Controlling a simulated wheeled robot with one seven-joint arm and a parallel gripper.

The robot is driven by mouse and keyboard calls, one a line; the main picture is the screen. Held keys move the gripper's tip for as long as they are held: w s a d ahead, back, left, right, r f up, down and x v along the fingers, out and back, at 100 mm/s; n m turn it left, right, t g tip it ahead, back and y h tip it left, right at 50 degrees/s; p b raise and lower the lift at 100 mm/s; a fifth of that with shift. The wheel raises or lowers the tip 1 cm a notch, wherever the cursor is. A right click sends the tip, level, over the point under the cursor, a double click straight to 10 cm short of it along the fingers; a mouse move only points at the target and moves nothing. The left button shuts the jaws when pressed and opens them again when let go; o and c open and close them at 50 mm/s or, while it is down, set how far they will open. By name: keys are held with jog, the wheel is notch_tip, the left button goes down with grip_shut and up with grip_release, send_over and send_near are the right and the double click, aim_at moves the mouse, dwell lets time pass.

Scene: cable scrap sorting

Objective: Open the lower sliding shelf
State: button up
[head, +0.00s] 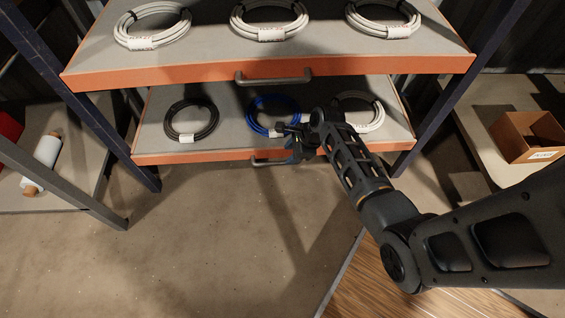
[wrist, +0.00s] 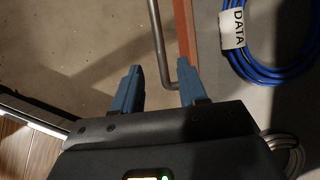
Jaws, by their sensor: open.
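The lower sliding shelf (head: 200,157) has a grey top and an orange front edge, and sits below the upper shelf. Its grey bar handle (head: 264,162) is at the middle of the front edge, with its right part hidden behind my gripper (head: 293,143). In the wrist view, my gripper (wrist: 160,68) is open with two blue fingers. The handle (wrist: 158,40) runs up the picture there, its bent end showing between the fingertips beside the orange edge (wrist: 184,30). I cannot tell if a finger touches it. On the lower shelf lie a black coil (head: 191,119), a blue coil (head: 262,114) and a white coil (head: 370,112).
The upper shelf (head: 150,77) with its own handle (head: 272,78) and white coils overhangs the lower one. Dark blue posts (head: 120,148) flank the rack. A cardboard box (head: 525,137) stands on a right-hand surface. The floor (head: 220,230) in front is clear.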

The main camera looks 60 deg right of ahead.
aim_at(280, 162)
jog(key=b+x, duration=0.3)
jog(key=x, duration=0.4)
jog(key=shift+f, duration=0.1)
grip_shut()
dwell(0.6)
